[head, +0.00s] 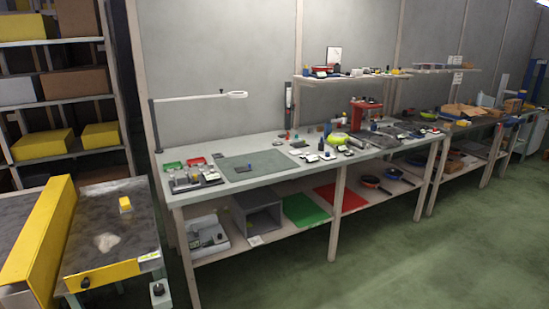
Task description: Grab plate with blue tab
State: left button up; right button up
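I cannot clearly make out a plate with a blue tab from here. A flat grey-green rectangular sheet (268,162) lies on the long workbench (222,192), and a small blue piece (249,167) shows on it. I cannot tell whether the blue piece is a tab or a separate item. Neither of my grippers is in view.
Shelves with boxes (45,145) stand behind. Green floor (400,265) is clear in front of the benches.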

aim_at(244, 169)
jog(key=i+u, duration=0.15)
jog(key=i, duration=0.35)
jog(key=i+u, duration=0.1)
jog(key=i, duration=0.35)
jog(key=i+l+u, duration=0.15)
jog(key=i, duration=0.3)
jog(key=i+l+u, duration=0.15)
jog(key=i, duration=0.35)
jog(key=i+l+u, duration=0.1)
jog(key=i, duration=0.35)
